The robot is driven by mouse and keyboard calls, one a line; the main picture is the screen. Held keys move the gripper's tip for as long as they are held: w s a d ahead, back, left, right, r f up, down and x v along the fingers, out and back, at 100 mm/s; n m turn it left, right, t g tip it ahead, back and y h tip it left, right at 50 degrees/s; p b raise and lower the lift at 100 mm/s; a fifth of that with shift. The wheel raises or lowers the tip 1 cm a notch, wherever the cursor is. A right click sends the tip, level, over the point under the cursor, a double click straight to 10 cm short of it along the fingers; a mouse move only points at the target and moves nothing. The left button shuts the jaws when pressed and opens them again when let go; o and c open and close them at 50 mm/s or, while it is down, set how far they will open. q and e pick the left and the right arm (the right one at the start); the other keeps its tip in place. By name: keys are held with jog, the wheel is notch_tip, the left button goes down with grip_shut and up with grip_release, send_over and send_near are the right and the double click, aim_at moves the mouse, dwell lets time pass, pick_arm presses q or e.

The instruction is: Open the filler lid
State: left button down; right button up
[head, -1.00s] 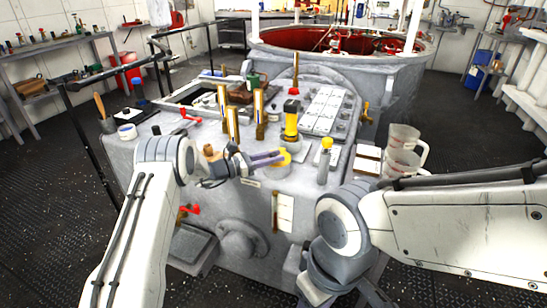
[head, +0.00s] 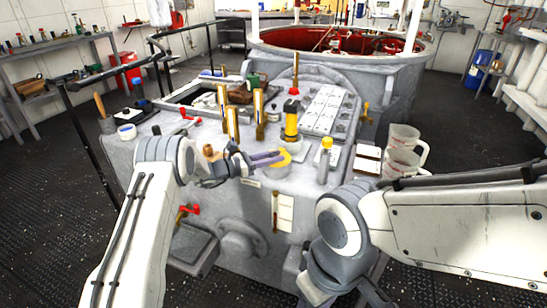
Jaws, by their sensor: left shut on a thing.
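The filler lid (head: 284,154) looks like a small yellow round cap near the front edge of the grey machine top, left of a yellow-topped post. My left gripper (head: 270,158) reaches in from the left and is shut on the lid, its purple-grey fingers covering part of it. A grey rim (head: 287,168) shows below and right of the lid. The lid's exact tilt is too small to tell. My right arm is at the lower right; its gripper does not show.
Brass uprights (head: 233,124) stand behind my left gripper.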

pick_arm(q)
jog(key=shift+w+r+n+p, duration=0.1)
jog(key=shift+r+n+p, duration=0.2)
jog(key=shift+r+p, duration=0.3)
jog(key=r+n+g+y+p, duration=0.1)
jog(key=p, duration=0.2)
jog(key=w+r+n+g+y+p, duration=0.1)
jog(key=p, duration=0.2)
jog(key=shift+w+d+r+y, duration=0.2)
jog(key=shift+r+y, duration=0.15)
jog(key=shift+y, duration=0.05)
jog(key=shift+w+d+r+n+g+y+p, duration=0.15)
jog(key=shift+w+r+n+g+y+p, duration=0.3)
jog(key=shift+n+p, duration=0.55)
jog(key=shift+w+f+g, duration=0.15)
jog(key=shift+g, duration=0.1)
jog(key=c, duration=0.7)
grip_release()
jog(key=shift+o, duration=0.2)
